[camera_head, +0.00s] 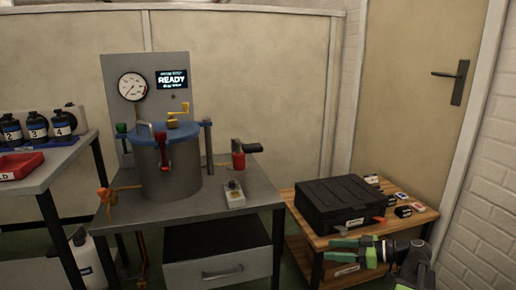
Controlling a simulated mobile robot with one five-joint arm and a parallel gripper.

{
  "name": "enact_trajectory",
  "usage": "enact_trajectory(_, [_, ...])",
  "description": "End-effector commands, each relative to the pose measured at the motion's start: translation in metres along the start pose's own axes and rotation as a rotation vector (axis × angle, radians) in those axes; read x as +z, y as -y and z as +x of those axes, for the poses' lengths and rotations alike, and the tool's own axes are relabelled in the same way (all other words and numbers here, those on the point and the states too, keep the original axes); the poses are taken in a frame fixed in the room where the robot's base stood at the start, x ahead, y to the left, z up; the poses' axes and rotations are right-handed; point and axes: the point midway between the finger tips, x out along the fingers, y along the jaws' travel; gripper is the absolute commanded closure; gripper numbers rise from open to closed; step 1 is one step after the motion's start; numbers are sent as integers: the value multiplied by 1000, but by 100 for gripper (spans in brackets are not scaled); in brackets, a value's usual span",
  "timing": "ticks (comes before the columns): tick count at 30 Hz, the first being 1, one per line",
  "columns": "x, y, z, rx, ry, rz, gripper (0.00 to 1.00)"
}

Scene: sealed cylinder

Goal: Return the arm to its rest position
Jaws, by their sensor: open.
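My gripper (337,250) is at the lower right, with its green fingers pointing left and apart. Nothing shows between them. It is in front of the wooden side table (302,222) and overlaps that table's front in the picture. Part of my arm shows behind the fingers at the right and runs out of the bottom edge. The sealed metal cylinder (178,172), with a blue lid (166,133), stands upright on the grey bench (260,192), well to the left of my gripper. The display (172,80) behind it reads READY.
A black case (333,203) stands on the wooden table, with small boxes (402,211) beside it. A small switch box (234,195) is on the bench. Dark numbered bottles (37,126) and a red tray (20,164) are at the left. A closed door (415,100) is behind.

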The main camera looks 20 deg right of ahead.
Motion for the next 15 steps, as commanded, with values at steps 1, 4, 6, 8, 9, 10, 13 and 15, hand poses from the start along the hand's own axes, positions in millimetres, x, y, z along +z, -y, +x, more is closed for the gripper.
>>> enact_trajectory(1, [-19,20,43,-79,55,7,47])
enact_trajectory(4, [-29,61,118,-206,190,38,47])
enact_trajectory(6, [-32,94,163,-277,303,64,47])
enact_trajectory(8, [-31,123,195,-320,405,87,47])
enact_trajectory(9, [-30,141,212,-340,472,101,47])
enact_trajectory(10, [-28,153,223,-349,522,111,47])
enact_trajectory(13, [-22,188,250,-351,680,143,47])
enact_trajectory(15, [-16,208,262,-328,786,163,47])
